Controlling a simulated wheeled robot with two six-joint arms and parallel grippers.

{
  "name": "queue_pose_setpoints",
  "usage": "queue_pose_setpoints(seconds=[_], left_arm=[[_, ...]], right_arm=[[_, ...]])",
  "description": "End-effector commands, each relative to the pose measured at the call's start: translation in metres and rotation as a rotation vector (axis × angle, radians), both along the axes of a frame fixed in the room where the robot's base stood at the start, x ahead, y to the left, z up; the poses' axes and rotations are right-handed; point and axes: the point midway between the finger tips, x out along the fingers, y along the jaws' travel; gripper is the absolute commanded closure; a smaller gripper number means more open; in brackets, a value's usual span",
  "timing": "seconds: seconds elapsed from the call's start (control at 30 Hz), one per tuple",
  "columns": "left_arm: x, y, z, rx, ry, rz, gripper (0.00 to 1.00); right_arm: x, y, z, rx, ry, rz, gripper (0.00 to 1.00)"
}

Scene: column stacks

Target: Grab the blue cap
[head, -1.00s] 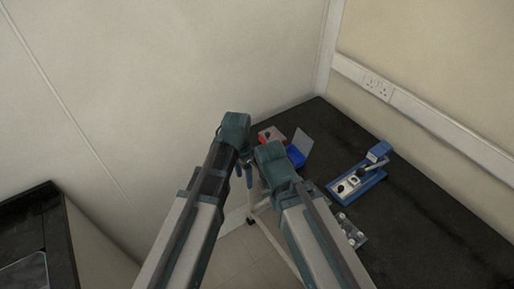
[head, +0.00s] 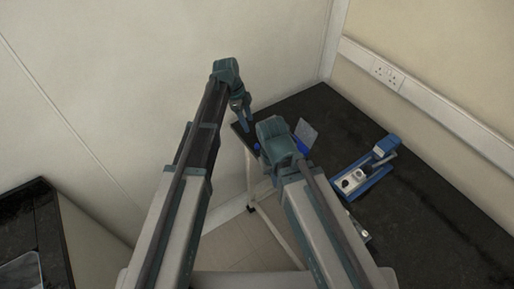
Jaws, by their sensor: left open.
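No blue cap can be told apart in the head view. A small blue box with a raised grey lid (head: 307,132) stands on the dark table, its lower part hidden behind my right arm. My left gripper (head: 243,118) is open, with nothing seen between its fingers. It points down by the table's far left corner, left of the blue box and apart from it. My right gripper is hidden behind its own arm.
A blue press-like device (head: 364,176) with a lever and a white part stands on the dark table (head: 428,214) to the right. A wall socket (head: 388,76) is on the back right wall. The table's right part is clear. A dark counter (head: 36,222) stands at the left.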

Motion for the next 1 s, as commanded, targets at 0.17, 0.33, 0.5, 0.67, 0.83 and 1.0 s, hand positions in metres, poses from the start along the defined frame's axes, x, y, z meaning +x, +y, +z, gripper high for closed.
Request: queue_pose_setpoints(seconds=[0.17,0.33,0.5,0.67,0.83,1.0], left_arm=[[-0.001,-0.007,-0.032,0.000,0.000,-0.001,0.38],[-0.003,-0.013,-0.055,0.001,0.000,0.000,0.38],[-0.004,-0.018,-0.071,0.001,0.000,0.001,0.38],[-0.004,-0.019,-0.070,0.001,0.000,0.001,0.38],[-0.004,-0.019,-0.075,0.001,0.000,0.001,0.38],[-0.004,-0.022,-0.093,0.001,0.000,0.001,0.38]], right_arm=[[0.000,0.000,-0.032,0.000,0.000,0.000,1.00],[0.000,0.000,-0.055,0.000,0.000,0.000,1.00],[0.000,0.000,-0.070,0.000,0.000,0.000,1.00],[0.000,0.000,-0.070,0.000,0.000,0.000,1.00],[0.000,0.000,-0.075,0.000,0.000,0.000,1.00],[0.000,0.000,-0.093,0.000,0.000,0.000,1.00]])
